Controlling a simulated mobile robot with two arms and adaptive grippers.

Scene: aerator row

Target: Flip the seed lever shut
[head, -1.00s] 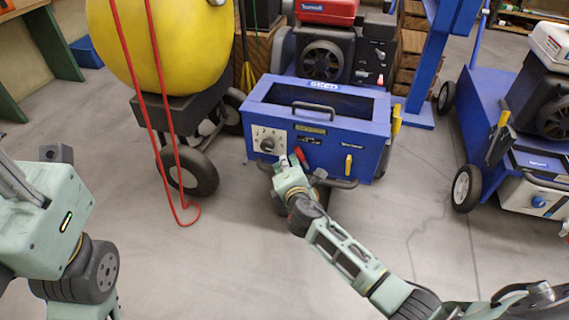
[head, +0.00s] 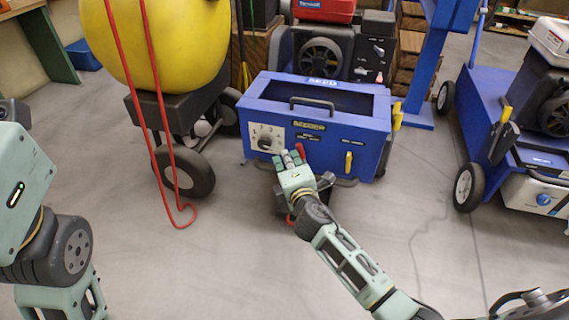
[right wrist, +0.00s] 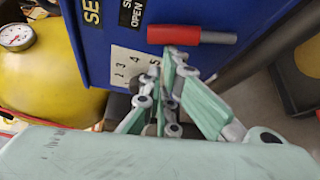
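The blue seed box (head: 330,150) stands on the floor, marked SEED on its upper rim. The seed lever, a short red handle (head: 300,151), sticks out of its front face. In the right wrist view the red handle (right wrist: 190,35) lies sideways near the label reading OPEN (right wrist: 134,14). My right gripper (head: 289,158) is in front of the box, just left of and below the handle. My left gripper is out of the picture.
A numbered dial plate (head: 265,137) is left of the handle and a yellow lever (head: 348,162) to its right. A yellow tank (head: 170,40) with a red hose (head: 160,110) stands left. Another blue cart (head: 500,130) stands right. The foreground floor is clear.

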